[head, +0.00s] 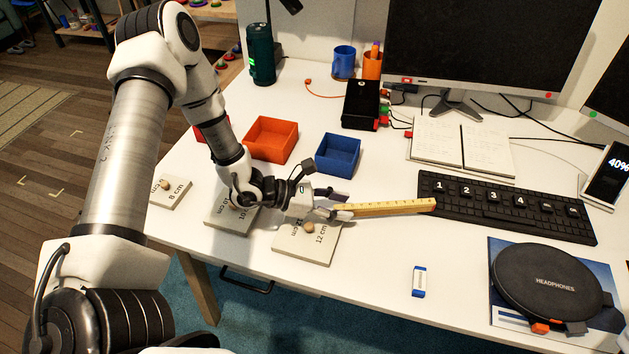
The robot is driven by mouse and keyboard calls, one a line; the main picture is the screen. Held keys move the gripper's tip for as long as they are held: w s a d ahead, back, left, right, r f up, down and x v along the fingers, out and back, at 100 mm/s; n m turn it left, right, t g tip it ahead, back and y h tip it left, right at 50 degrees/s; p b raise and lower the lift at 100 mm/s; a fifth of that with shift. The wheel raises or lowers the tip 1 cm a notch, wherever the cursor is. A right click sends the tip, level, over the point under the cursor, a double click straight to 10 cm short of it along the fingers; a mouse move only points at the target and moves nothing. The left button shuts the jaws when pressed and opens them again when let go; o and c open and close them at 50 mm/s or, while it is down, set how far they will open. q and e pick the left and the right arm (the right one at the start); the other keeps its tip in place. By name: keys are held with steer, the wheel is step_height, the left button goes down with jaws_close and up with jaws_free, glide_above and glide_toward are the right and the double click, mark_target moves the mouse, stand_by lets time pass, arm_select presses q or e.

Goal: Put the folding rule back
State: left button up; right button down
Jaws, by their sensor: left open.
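The yellow folding rule (390,207) reaches from my left gripper's fingers to the left edge of the black keyboard. My left gripper (340,205) is open, with its fingers at the rule's left end. The fingers hide that end, and I cannot tell whether they touch it. The gripper is above the white desk, over the back edge of the lid marked 12 cm (315,246). My right gripper is not in view.
Lids marked 10 cm (226,217) and 8 cm (169,191) lie further left. An orange box (270,140) and a blue box (338,155) stand behind. The keyboard (500,208), notebook (460,145) and headphones case (547,281) are right. The front middle desk is mostly clear.

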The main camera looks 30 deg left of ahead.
arm_select(q)
steer(key=p+v, duration=0.1)
steer(key=v, duration=0.4)
steer(key=shift+s+a+r, duration=0.1)
steer(key=shift+a+r, duration=0.1)
steer(key=shift+a, duration=0.05)
steer(key=p+v, duration=0.3)
steer(key=v, duration=0.2)
steer(key=shift+s+r+p, duration=0.1)
steer(key=shift+s+p, duration=0.05)
steer(key=shift+p, duration=0.2)
steer(key=shift+s+a, duration=0.25)
steer(key=shift+s, duration=0.05)
steer(key=shift+w+f, duration=0.1)
steer(key=shift+f, duration=0.1)
